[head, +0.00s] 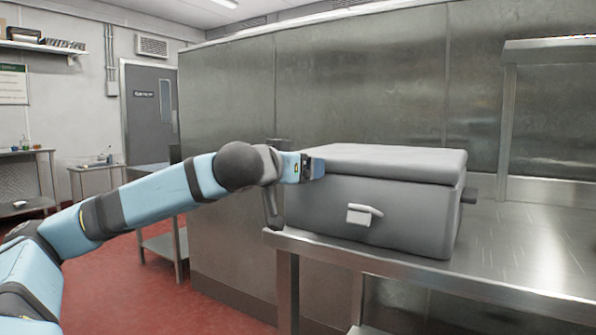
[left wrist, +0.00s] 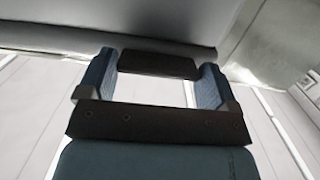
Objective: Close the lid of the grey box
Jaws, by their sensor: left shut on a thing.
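The grey box (head: 350,206) stands on the steel table. Its lid (head: 395,160) lies down flat over the box, with a thin seam between them. A white latch (head: 360,215) sits on the front face. My left gripper (head: 314,167) is at the lid's left end. In the left wrist view its two blue fingers (left wrist: 155,78) stand on either side of a dark bar-shaped handle (left wrist: 157,65), and it is shut on this handle. The grey edge of the lid (left wrist: 110,38) is just beyond the handle. In the head view the gripper hides the handle. My right gripper is not in view.
The steel table (head: 520,250) has free room to the right of the box. A steel shelf frame (head: 506,130) stands at the right. A tall steel partition (head: 350,85) is behind the box. The red floor (head: 120,285) is open at the left.

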